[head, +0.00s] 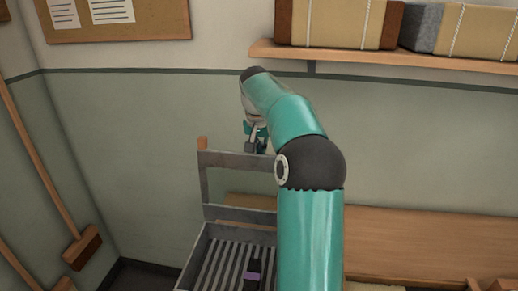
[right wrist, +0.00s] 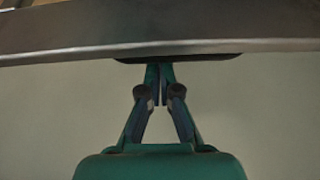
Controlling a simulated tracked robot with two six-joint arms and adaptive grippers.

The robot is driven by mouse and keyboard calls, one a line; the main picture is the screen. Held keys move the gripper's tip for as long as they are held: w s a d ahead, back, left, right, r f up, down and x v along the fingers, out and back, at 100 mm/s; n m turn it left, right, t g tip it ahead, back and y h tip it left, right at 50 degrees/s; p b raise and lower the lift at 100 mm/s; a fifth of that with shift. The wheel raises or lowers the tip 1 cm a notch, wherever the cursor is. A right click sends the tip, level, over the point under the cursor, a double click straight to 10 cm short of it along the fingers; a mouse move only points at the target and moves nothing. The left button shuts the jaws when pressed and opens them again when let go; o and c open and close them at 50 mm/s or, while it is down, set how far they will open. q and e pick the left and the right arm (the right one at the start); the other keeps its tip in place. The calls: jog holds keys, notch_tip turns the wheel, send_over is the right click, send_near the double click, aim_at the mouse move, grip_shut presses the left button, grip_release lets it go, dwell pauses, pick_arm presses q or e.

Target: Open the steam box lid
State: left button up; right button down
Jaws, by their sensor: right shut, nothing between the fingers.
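The steam box (head: 190,265) is a grey tray-like box with a slatted floor, low in the head view and partly hidden by my right arm. Its interior shows from above. A grey bar (head: 228,160), which looks like the lid's upper edge, stands raised behind the box, beside a short orange-brown post. My right gripper (head: 252,146) is shut and empty at this bar. In the right wrist view, the shut fingertips (right wrist: 160,72) meet a dark flat strip under a broad grey metal edge (right wrist: 60,38). I cannot tell whether they touch it. My left gripper is out of view.
A small dark and purple item (head: 252,276) lies in the box. A wooden bench or board (head: 430,240) runs along the wall at right. A shelf (head: 400,65) with wrapped bundles hangs above. A broom (head: 82,247) leans at left. The wall between is clear.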

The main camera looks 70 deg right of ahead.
jog(key=shift+w+a+r, duration=0.15)
jog(key=shift+w+a, duration=0.05)
jog(key=shift+a, duration=0.65)
jog(key=shift+w+a+r, duration=0.1)
jog(key=shift+w+a, duration=0.1)
jog(key=shift+a, duration=0.05)
jog(key=shift+w, duration=0.25)
jog(key=shift+s+d, duration=0.1)
jog(key=shift+d, duration=0.15)
jog(key=shift+s, duration=0.3)
jog(key=shift+s+a, duration=0.1)
pick_arm(q)
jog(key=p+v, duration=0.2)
jog(key=p, duration=0.1)
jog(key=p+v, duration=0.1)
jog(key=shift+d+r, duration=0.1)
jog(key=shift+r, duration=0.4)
pick_arm(e)
jog(key=a+v, duration=0.2)
jog(key=v, duration=0.7)
